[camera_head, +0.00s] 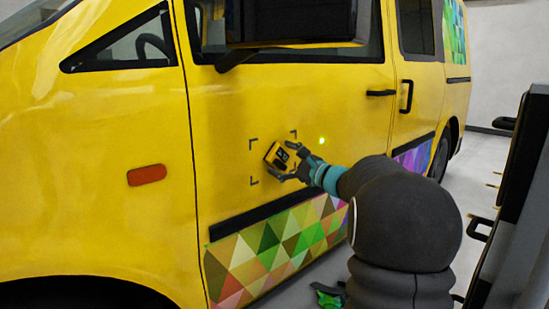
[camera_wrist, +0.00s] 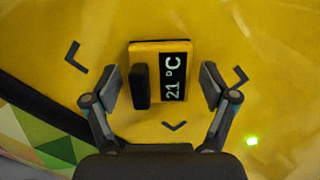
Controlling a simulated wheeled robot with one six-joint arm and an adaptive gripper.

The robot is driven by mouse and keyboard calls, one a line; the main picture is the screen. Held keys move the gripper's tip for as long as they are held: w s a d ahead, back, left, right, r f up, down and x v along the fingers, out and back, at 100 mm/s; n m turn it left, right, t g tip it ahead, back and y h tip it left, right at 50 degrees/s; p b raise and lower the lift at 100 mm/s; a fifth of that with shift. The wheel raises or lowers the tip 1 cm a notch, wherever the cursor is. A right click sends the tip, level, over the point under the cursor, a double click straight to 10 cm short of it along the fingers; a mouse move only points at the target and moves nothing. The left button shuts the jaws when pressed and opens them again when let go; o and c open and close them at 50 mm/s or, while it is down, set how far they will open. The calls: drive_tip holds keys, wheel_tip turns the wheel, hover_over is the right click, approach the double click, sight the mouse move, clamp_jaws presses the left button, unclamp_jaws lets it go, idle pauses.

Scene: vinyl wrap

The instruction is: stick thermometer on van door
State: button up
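The thermometer (camera_head: 276,155) is a small yellow and black block at the yellow van door (camera_head: 330,100), inside black corner marks (camera_head: 254,145). In the wrist view the thermometer (camera_wrist: 174,80) shows a black display reading 21 °C and a dark raised bar beside it. It sits turned relative to the corner marks (camera_wrist: 76,57). My gripper (camera_head: 288,160) has its fingers on either side of the thermometer; in the wrist view my gripper (camera_wrist: 161,87) is open, with yellow gaps between both fingertips and the block. I cannot tell if the thermometer's back touches the door.
A dark mirror housing (camera_head: 295,22) juts out above. A black trim strip (camera_head: 258,213) and colourful triangle graphics (camera_head: 270,250) lie below the marks. A black cart-like object (camera_head: 520,210) stands at the right. A green item (camera_head: 328,296) lies on the floor.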

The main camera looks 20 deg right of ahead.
drive_tip(key=shift+d, duration=0.1)
drive_tip(key=v, duration=1.2)
idle(0.4)
